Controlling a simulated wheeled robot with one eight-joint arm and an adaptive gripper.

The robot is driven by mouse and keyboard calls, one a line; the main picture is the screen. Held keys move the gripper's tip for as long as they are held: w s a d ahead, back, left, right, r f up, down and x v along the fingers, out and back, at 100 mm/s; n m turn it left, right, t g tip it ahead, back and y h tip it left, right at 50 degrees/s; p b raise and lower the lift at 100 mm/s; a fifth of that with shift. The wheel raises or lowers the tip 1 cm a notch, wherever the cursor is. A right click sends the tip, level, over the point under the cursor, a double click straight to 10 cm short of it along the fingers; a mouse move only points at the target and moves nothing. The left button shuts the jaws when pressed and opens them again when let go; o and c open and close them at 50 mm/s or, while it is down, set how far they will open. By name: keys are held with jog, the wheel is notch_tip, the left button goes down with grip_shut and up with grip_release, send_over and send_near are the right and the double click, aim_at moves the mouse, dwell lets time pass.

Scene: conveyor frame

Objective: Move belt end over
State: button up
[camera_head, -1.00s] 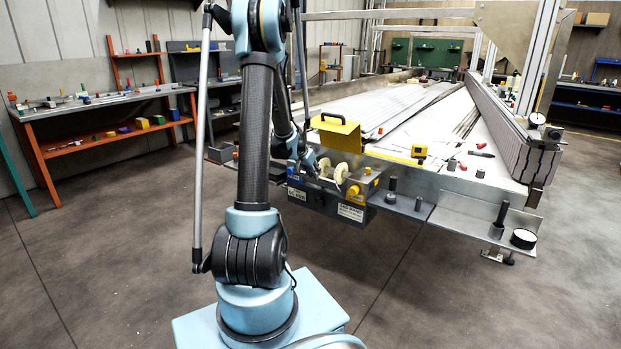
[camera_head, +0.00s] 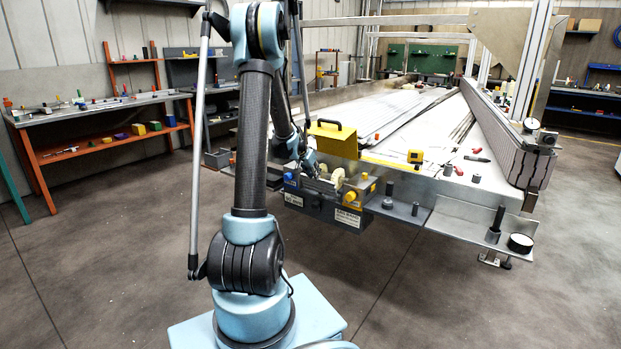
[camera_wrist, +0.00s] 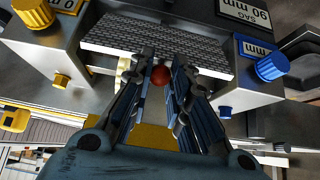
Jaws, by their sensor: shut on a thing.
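In the wrist view a dark grey ribbed band (camera_wrist: 150,38), which looks like the belt end, lies across a metal fixture (camera_wrist: 255,90) just beyond my fingertips. My gripper (camera_wrist: 162,62) has its two blue-grey fingers closed in on a round red knob (camera_wrist: 160,75). Whether the knob is fixed to the band cannot be told. In the head view my gripper (camera_head: 308,162) is low at the fixture (camera_head: 325,205) on the conveyor's near end, partly behind my arm. Cream rollers (camera_head: 338,178) stand beside it; the band and the red knob cannot be made out there.
The fixture has a blue knob (camera_wrist: 271,67) and a yellow knob (camera_wrist: 33,12). A yellow cover with a black handle (camera_head: 333,138) stands just behind. The floor in front is clear.

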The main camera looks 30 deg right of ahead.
jog(key=shift+w+d+r, duration=0.15)
jog(key=shift+d+r, duration=0.1)
jog(key=shift+d, duration=0.15)
jog(key=shift+d, duration=0.2)
jog(key=shift+w+d+r, duration=0.15)
jog(key=shift+w+d, duration=0.2)
jog(key=shift+d, duration=0.35)
jog(key=shift+w+d+r, duration=0.15)
jog(key=shift+w+d, duration=0.15)
jog(key=shift+d, duration=0.4)
jog(key=o, duration=0.9)
jog(key=shift+c, duration=0.2)
jog(key=shift+a+r, duration=0.1)
jog(key=v, duration=1.1)
jog(key=shift+a+r, duration=0.25)
jog(key=shift+s, duration=0.1)
